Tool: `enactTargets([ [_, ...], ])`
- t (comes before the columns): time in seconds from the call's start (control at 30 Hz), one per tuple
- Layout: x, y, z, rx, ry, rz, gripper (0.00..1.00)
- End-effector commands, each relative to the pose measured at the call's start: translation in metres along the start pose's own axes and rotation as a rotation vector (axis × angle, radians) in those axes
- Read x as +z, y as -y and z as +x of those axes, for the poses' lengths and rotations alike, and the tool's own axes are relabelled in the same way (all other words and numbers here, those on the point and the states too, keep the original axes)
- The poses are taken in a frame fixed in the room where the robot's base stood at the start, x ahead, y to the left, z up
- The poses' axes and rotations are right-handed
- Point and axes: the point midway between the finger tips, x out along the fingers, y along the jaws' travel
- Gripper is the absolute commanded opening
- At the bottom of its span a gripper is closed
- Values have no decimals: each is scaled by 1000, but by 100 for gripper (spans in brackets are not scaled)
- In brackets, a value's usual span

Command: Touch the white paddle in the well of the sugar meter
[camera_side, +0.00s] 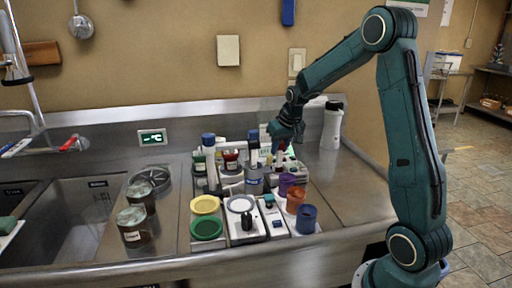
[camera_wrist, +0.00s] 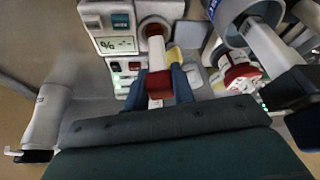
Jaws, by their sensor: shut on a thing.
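My gripper (camera_wrist: 158,80) is shut on the red grip (camera_wrist: 159,93) of a white paddle (camera_wrist: 157,52) in the wrist view. The white shaft points away from my fingers toward the round well (camera_wrist: 152,24) of a white meter (camera_wrist: 113,31) with a % display. The paddle's far end overlaps the well in the picture; I cannot tell whether it is inside or touching. In the side view my gripper (camera_side: 283,150) hangs over the back right of the bench, and the paddle and the well are too small to make out.
A grey cylinder (camera_wrist: 225,14) and a red-and-white item (camera_wrist: 241,75) stand close by on the right. A white bottle (camera_side: 332,126) stands at the back right. Purple (camera_side: 286,184), orange (camera_side: 295,201) and blue (camera_side: 306,220) cups stand in front. A sink (camera_side: 75,215) is at left.

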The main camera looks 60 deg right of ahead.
Motion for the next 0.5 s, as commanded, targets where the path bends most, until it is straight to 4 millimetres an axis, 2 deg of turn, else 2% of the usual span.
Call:
enactTargets([
  [0.5, -11, 0, -26, 0, -2, 0, 3],
])
